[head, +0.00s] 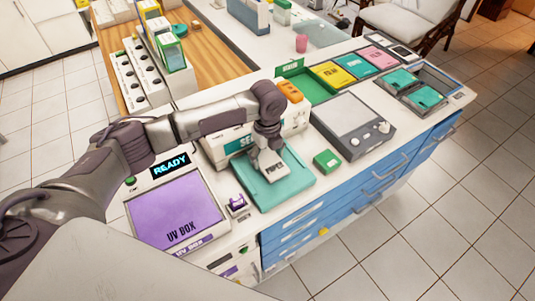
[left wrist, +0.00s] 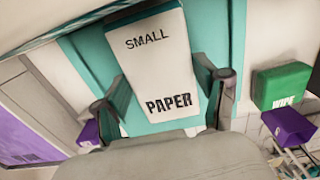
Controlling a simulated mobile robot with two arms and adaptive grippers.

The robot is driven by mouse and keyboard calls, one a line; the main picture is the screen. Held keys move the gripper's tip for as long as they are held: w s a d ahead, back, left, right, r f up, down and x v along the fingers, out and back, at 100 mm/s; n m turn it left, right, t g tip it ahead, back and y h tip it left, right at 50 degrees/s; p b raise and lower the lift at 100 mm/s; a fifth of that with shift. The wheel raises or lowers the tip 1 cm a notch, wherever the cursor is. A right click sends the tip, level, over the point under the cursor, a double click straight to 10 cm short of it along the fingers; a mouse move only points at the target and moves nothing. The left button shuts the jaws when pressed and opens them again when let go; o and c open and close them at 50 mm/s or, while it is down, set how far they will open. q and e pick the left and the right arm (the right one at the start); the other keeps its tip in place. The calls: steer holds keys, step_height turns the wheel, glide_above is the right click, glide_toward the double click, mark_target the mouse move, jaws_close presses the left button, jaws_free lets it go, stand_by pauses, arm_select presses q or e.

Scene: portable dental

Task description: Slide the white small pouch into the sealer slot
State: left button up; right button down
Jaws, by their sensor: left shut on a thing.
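The white small pouch (head: 274,169), marked SMALL and PAPER, is held by my left gripper (head: 267,143) above the teal tray of the sealer. In the left wrist view the pouch (left wrist: 155,75) lies between the two fingers of the left gripper (left wrist: 163,108), one at each side. The sealer (head: 239,145) is a white box with a teal band and an orange top part, behind the pouch. Its slot is hidden by my arm and the pouch. The teal tray (head: 248,199) lies in front of it. My right gripper is not in view.
The purple UV box (head: 178,210) stands left of the tray. A small purple item (head: 237,204) and a green wipe box (head: 327,161) flank the tray. A grey device (head: 353,122) stands to the right. Coloured trays line the back right.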

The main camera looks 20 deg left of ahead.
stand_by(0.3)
arm_select(q)
steer(key=o, duration=1.2)
